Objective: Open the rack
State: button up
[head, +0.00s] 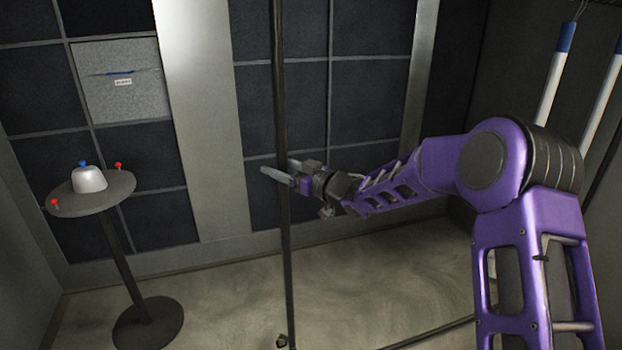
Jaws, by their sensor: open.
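A thin dark upright bar (281,90) runs from the top of the head view down to the floor area. It looks like the edge of a framed door or the rack's front, but I cannot tell which. My gripper (284,173) is at this bar, about mid-height, reaching in from the right. Its jaws are open. One pale finger shows to the left, across the bar. I cannot tell whether the fingers touch the bar. Behind stands a rack-like wall of dark square compartments (370,110), with pale upright panels between them.
A grey fabric bin (120,90) fills one compartment. White poles with blue bands (553,90) hang at right. Pale floor (225,290) lies open between.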

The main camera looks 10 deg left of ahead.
jog(key=v, duration=1.5)
jog(key=shift+d, duration=0.2)
